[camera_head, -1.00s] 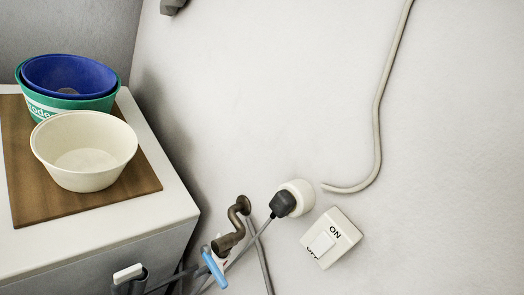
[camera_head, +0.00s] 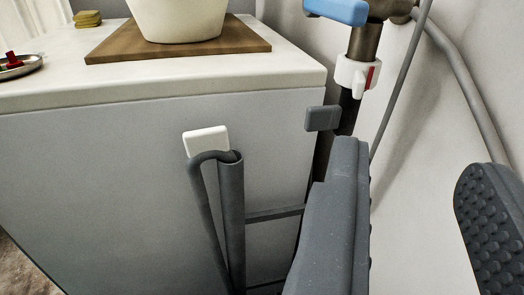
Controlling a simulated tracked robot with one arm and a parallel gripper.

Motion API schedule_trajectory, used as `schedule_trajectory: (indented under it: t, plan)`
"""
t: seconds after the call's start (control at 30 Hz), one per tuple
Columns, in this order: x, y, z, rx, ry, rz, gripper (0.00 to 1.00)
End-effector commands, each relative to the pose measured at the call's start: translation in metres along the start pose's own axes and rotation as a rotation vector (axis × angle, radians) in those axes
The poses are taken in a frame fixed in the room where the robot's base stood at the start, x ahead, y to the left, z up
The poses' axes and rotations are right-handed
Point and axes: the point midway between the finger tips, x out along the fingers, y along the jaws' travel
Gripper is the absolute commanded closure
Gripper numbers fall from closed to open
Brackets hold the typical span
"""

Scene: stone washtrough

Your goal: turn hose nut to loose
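The hose nut (camera_head: 352,73) is a white collar with a small wing and a red mark, under the brown metal tap (camera_head: 364,42). A blue lever (camera_head: 338,10) sits above it, cut by the top edge. A dark hose (camera_head: 348,106) runs down from the nut, with a grey tab (camera_head: 322,118) beside it. My gripper (camera_head: 418,158) is open and empty, its two grey fingers wide apart below and to the right of the nut. It does not touch the nut. The left finger hides the lower part of the hose.
A grey hooked hose (camera_head: 231,215) with a white clip (camera_head: 206,140) stands before the white cabinet (camera_head: 110,150). A cream bowl (camera_head: 180,18) rests on a wooden board (camera_head: 240,46). A grey cable (camera_head: 402,85) and pipe (camera_head: 465,80) run along the wall at right.

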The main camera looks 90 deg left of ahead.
Motion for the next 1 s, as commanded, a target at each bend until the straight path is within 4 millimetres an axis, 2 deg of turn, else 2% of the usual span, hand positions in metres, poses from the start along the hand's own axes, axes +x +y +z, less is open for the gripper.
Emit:
schedule_trajectory:
  t: [0.1, 0.27, 0.8, 1.0]
  plan:
    - [0.0, -0.008, 0.014, 0.026, -0.003, -0.036, 0.71]
    - [0.013, -0.012, 0.018, 0.034, -0.005, -0.052, 0.71]
    - [0.11, -0.017, 0.019, 0.031, -0.004, -0.053, 0.71]
    - [0.134, -0.018, 0.018, 0.032, -0.005, -0.053, 0.71]
